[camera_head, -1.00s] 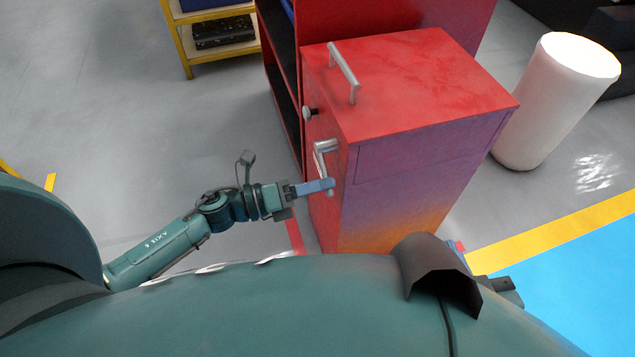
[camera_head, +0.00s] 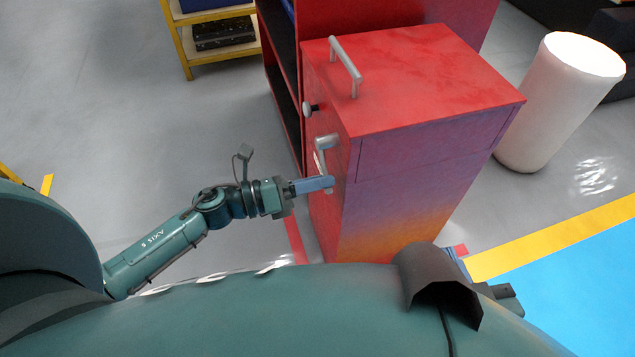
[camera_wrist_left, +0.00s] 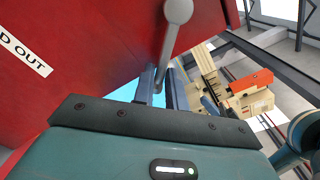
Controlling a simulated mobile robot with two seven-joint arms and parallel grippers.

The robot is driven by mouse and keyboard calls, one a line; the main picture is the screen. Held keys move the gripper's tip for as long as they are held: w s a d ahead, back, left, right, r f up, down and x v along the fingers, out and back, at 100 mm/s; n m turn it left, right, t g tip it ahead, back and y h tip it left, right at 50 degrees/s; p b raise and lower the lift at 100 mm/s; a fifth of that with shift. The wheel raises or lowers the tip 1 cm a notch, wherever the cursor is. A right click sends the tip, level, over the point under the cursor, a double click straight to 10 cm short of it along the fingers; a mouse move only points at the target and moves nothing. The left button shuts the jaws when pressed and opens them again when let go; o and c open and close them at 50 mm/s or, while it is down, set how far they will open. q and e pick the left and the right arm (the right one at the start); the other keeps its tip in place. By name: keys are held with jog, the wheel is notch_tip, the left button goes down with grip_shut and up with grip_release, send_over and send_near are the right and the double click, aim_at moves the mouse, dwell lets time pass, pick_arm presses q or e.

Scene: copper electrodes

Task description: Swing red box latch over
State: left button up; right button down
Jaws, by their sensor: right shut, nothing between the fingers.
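The red box (camera_head: 420,80) is a tall cabinet with a red top and a side fading from purple to orange. A grey lever latch (camera_head: 323,150) hangs downward on its left-hand face; it also shows in the left wrist view (camera_wrist_left: 175,30). My left gripper (camera_head: 325,184) reaches it from the left at its lower end. In the left wrist view, the two fingers lie on either side of the lever's end; whether they press on it is unclear. My right gripper (camera_head: 456,260) is mostly hidden behind my body at lower right; it is shut and empty.
A grey bar handle (camera_head: 346,66) and a round knob (camera_head: 309,108) sit above the lever. A white cylinder (camera_head: 560,100) stands right of the cabinet. A yellow shelf (camera_head: 183,45) stands at the back left. The floor left of the cabinet is clear.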

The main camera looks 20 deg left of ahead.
pick_arm(q)
jog(key=o, duration=0.5)
jog(key=shift+c, duration=0.2)
jog(key=v, duration=0.6)
jog(key=shift+b, duration=0.35)
